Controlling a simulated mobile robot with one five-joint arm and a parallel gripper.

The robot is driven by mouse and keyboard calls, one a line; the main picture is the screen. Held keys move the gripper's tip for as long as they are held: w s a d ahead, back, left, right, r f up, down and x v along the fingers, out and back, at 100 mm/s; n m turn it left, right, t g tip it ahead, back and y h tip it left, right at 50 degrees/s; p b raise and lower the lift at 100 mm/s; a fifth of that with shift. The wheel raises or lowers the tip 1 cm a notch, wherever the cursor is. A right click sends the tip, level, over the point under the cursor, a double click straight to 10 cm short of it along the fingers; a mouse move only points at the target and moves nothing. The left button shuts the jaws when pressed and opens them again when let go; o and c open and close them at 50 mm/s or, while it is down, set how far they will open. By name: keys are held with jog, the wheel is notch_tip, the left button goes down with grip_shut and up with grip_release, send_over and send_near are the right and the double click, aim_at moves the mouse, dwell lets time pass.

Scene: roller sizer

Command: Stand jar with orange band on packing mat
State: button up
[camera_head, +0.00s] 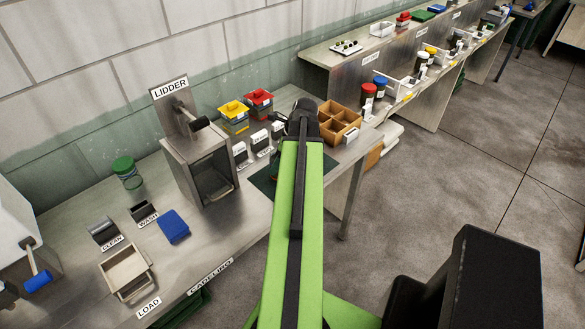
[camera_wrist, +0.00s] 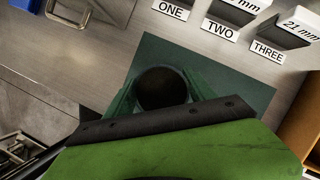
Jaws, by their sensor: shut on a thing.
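The dark green packing mat (camera_wrist: 245,98) lies below my gripper in the wrist view. In the head view part of the mat (camera_head: 264,181) shows left of my green arm. My gripper (camera_wrist: 162,98) is shut on a dark, round-topped jar (camera_wrist: 162,84), seen from above between the two green fingers. The jar is over the mat in this view. Its sides are hidden, so no orange band shows, and I cannot tell whether its base touches the mat. In the head view my arm hides the gripper and the jar.
The lidder (camera_head: 202,160) stands left of the mat. Labelled gauge blocks (camera_head: 260,142) line its back edge, with yellow (camera_head: 233,116) and red (camera_head: 258,101) bins behind. A brown divided box (camera_head: 339,122) is at right.

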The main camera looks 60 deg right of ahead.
jog(key=shift+s+r, duration=0.15)
jog(key=shift+r, duration=0.15)
jog(key=s+r+n+y+p, duration=0.1)
jog(key=s+r+n+p, duration=0.1)
jog(key=s+r+p, duration=0.75)
jog(key=w+f+b, duration=0.8)
jog(key=shift+w+a+f, duration=0.1)
jog(key=shift+w+f, duration=0.2)
jog(key=shift+w, duration=0.5)
notch_tip(320, 180, down, 4)
jog(key=b, duration=0.4)
jog(key=shift+f, duration=0.2)
jog(key=shift+a+r, duration=0.1)
jog(key=shift+r, duration=0.1)
jog(key=shift+f, duration=0.1)
